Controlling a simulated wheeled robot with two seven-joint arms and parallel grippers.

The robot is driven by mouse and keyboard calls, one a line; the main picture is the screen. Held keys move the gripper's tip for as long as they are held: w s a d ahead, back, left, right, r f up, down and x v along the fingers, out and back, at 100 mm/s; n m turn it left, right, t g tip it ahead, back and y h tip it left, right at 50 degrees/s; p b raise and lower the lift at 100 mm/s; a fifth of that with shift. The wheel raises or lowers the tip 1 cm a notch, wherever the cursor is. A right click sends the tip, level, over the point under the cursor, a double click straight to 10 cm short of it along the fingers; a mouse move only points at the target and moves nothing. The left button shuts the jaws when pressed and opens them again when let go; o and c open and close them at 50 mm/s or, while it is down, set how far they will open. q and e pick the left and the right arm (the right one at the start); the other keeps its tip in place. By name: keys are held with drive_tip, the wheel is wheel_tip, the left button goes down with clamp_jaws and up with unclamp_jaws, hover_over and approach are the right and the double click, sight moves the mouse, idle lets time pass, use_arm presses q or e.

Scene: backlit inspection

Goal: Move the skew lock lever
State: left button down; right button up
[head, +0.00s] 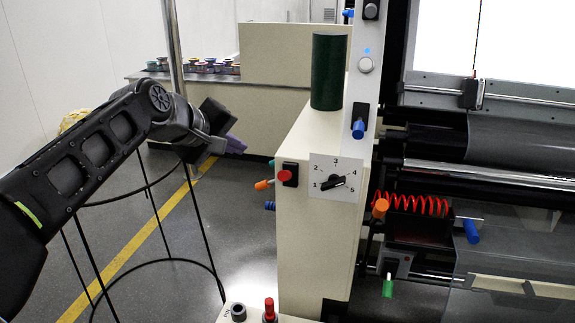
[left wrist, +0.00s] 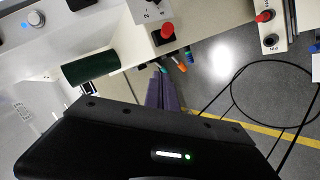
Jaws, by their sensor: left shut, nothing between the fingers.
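No label I can read says which handle is the skew lock lever. Small coloured handles stick out from the left side of the cream cabinet (head: 318,235): teal (head: 271,162), orange (head: 262,184) and blue (head: 270,205). The left wrist view also shows an orange handle (left wrist: 178,64) and a blue handle (left wrist: 188,55), just beyond the fingertips. On the machine's front are an orange knob (head: 380,207), a blue handle (head: 471,231) and a green handle (head: 387,287). My left gripper (head: 236,145), with purple fingers, is shut and empty, left of the cabinet, apart from the handles.
A dark green cylinder (head: 329,72) stands on the cabinet. A red button (head: 285,175) and a numbered dial (head: 335,182) are on its front. A black wire stand (head: 165,262) is below my left arm. Open floor lies left of the cabinet.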

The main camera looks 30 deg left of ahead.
use_arm(q)
drive_tip(key=shift+w+f, duration=0.15)
drive_tip(key=w+d+f, duration=0.2)
drive_tip(key=w+f, duration=0.5)
drive_tip(key=w, duration=0.1)
drive_tip(key=shift+d+f+p, duration=0.35)
drive_tip(key=shift+d, duration=0.05)
use_arm(e)
drive_tip(key=shift+r, duration=0.35)
drive_tip(key=shift+f, duration=0.15)
